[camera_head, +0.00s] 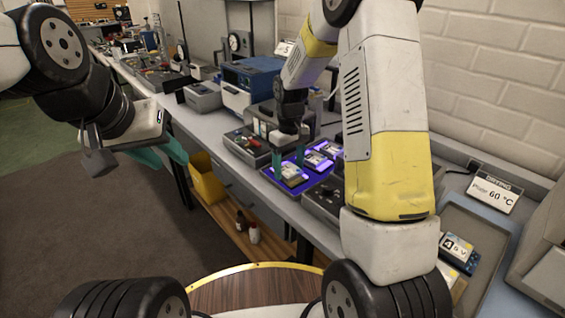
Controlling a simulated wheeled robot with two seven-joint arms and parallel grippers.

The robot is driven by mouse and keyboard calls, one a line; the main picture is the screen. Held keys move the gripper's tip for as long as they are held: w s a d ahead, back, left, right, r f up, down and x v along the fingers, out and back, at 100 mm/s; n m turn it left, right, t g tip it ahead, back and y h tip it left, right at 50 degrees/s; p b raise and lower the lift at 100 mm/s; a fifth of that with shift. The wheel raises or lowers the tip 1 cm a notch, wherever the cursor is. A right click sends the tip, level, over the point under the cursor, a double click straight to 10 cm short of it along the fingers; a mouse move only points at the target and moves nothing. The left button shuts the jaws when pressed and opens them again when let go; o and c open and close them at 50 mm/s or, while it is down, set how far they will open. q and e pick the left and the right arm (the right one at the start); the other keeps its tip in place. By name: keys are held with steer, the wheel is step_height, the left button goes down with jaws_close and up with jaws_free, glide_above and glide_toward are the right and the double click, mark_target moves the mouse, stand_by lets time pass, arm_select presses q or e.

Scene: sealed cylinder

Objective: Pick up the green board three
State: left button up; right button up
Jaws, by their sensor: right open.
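A blue tray (306,187) on the bench holds a few small boards with pale tops, lit purple. The nearest board (290,175) lies at the tray's left side; two more boards (319,160) lie further right and back. I cannot read their numbers or make out which is the green board three. My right gripper (289,160) points down over the nearest board, its teal fingers apart on either side of it. I cannot tell whether they touch it. My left gripper (168,153) hangs at the left, away from the bench, its teal fingers seen edge-on.
A grey bin with parts (247,146) stands left of the blue tray, and another grey bin (325,205) right of it. A blue device (250,80) stands behind. A tray with a numbered board (457,247) and a sign (493,195) are at right.

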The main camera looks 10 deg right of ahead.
steer(key=c, duration=1.2)
steer(key=shift+r, duration=0.2)
